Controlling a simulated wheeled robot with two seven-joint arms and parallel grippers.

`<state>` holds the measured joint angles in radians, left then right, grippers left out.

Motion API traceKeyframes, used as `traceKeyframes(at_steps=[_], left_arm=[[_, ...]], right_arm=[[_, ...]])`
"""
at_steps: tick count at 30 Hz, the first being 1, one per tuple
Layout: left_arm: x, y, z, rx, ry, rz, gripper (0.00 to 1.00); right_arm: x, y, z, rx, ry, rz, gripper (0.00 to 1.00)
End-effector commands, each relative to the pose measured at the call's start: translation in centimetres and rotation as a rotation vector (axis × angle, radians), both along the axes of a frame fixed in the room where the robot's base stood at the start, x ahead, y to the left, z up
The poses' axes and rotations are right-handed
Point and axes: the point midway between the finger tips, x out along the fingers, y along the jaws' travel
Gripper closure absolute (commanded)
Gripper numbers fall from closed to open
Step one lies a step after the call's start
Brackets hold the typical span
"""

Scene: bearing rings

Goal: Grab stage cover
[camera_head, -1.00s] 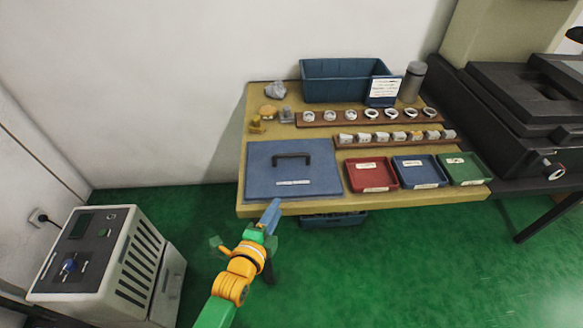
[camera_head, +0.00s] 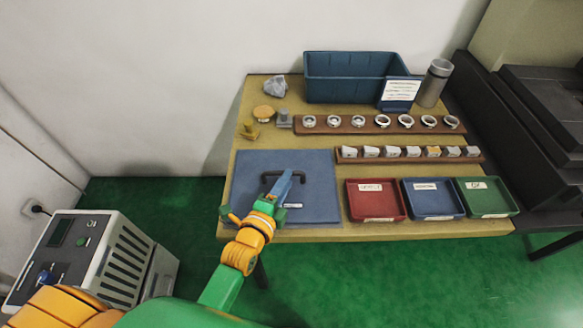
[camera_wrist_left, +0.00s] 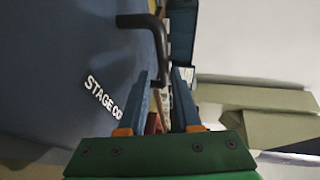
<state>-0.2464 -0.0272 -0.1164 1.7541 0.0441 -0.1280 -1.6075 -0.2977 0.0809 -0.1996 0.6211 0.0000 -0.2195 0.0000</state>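The stage cover (camera_head: 318,172) is a flat blue plate lying at the front left of the table. It has a dark raised handle (camera_head: 270,174) and a white label. My left gripper (camera_head: 287,178) is over the cover near the handle's right end, and hides part of the handle and label. In the left wrist view, the gripper (camera_wrist_left: 163,75) has its two blue fingers apart, with the bent dark handle (camera_wrist_left: 158,42) near and between their tips. Whether they touch it is unclear. The cover (camera_wrist_left: 55,60) fills the left of that view. My right gripper is not in view.
Red (camera_head: 375,201), blue (camera_head: 434,199) and green (camera_head: 486,197) trays stand right of the cover. Racks of rings and grey parts (camera_head: 408,152) lie behind them. A blue bin (camera_head: 352,75) and a grey cylinder (camera_head: 435,84) stand at the back. A control box (camera_head: 92,255) is at left.

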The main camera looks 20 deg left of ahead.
Motion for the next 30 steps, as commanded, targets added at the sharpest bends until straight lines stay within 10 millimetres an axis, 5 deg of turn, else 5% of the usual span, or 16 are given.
traceKeyframes(at_steps=[5,15,22,26,30], left_arm=[[0.8,-0.1,-0.2,-0.002,-0.001,0.000,0.68],[6.5,-1.1,-1.3,0.000,-0.001,0.000,0.68],[6.9,-1.2,-1.2,-0.001,0.000,0.000,0.68],[6.9,-1.2,-1.2,0.000,0.000,0.000,0.97],[6.9,-1.2,-1.2,0.000,0.000,0.000,1.00]], right_arm=[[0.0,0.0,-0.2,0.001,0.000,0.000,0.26],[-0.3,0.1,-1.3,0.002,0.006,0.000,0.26],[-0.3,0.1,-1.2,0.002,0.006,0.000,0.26],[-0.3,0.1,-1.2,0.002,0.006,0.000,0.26],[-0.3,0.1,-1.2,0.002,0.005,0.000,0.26]])
